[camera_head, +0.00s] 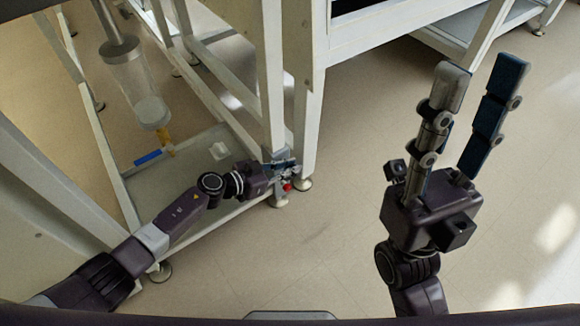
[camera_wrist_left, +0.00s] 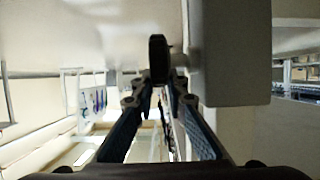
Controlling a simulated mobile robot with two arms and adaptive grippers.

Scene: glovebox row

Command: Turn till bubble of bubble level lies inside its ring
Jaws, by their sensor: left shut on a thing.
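My left gripper (camera_head: 288,170) is low beside a white frame leg (camera_head: 273,85), at the left of the picture's middle. In the left wrist view its fingers (camera_wrist_left: 158,92) close together on a dark, knob-like part (camera_wrist_left: 158,58), seen edge-on beside a pale upright post (camera_wrist_left: 230,50). A small red part (camera_head: 287,186) shows just below the gripper in the head view. The bubble level, its bubble and its ring cannot be made out in either view. My right gripper (camera_head: 472,88) is raised at the right with its two fingers apart and nothing between them.
White frames with legs on feet stand at the left and top. A clear cylinder (camera_head: 135,82) hangs at the upper left, over a low shelf (camera_head: 190,152) with a blue item (camera_head: 148,158). The beige floor (camera_head: 345,185) is clear in the middle and right.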

